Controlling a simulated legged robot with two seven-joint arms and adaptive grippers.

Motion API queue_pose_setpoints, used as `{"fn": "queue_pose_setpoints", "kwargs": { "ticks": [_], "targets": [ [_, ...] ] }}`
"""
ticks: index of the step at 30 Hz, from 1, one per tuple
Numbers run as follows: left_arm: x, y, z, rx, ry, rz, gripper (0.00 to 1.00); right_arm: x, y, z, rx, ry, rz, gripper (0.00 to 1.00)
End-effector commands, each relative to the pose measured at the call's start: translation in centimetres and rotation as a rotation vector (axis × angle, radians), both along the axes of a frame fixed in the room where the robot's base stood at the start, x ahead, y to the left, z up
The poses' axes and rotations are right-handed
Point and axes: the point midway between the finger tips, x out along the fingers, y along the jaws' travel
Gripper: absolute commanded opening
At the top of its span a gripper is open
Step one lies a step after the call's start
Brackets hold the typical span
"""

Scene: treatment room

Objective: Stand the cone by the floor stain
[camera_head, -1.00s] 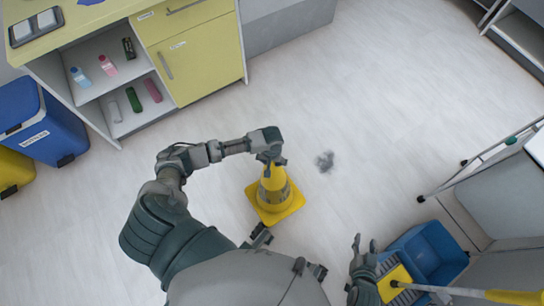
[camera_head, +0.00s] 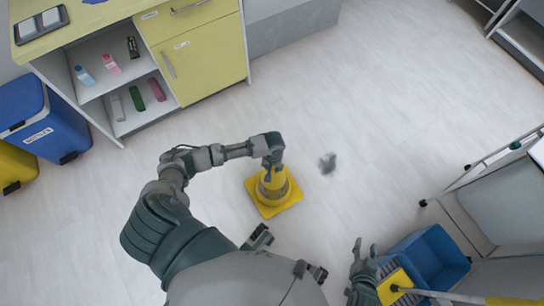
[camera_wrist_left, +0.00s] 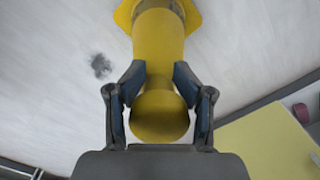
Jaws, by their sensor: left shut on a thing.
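The yellow cone (camera_head: 285,201) with a grey band and square base is upright at the floor, left of the dark floor stain (camera_head: 327,163) and a short gap from it. My left gripper (camera_head: 271,170) is at the cone's top. In the left wrist view the two fingers (camera_wrist_left: 158,88) are shut on the yellow cone (camera_wrist_left: 158,45), with its rounded tip between them; the stain (camera_wrist_left: 101,66) shows to the left.
A blue bucket (camera_head: 437,257) and a grey-framed cart (camera_head: 480,212) stand at the lower right. A yellow cabinet (camera_head: 200,57) with open shelves is at the upper left, beside a blue bin (camera_head: 45,125). The floor around the stain is clear.

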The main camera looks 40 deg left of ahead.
Motion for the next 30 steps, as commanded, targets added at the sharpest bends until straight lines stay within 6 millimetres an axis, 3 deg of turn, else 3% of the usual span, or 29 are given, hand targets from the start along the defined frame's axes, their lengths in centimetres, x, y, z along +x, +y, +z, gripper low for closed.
{"fn": "queue_pose_setpoints", "kwargs": {
  "ticks": [19,20,23,30],
  "targets": [
    [0.13,0.00,-0.55,0.000,-0.003,0.000,0.00,-0.03,0.02,-0.16,0.001,0.001,-0.001,0.40],
    [0.13,0.00,-0.55,0.000,-0.003,0.000,0.53,-0.03,0.02,-0.16,0.001,0.001,-0.001,0.40],
    [0.13,0.01,-0.57,0.000,-0.003,0.000,0.78,-0.02,0.03,-0.17,0.000,0.002,-0.001,0.40],
    [0.08,0.07,-0.65,-0.001,-0.001,0.000,0.81,-0.01,0.09,-0.18,0.000,0.002,0.000,0.40]
  ]
}}
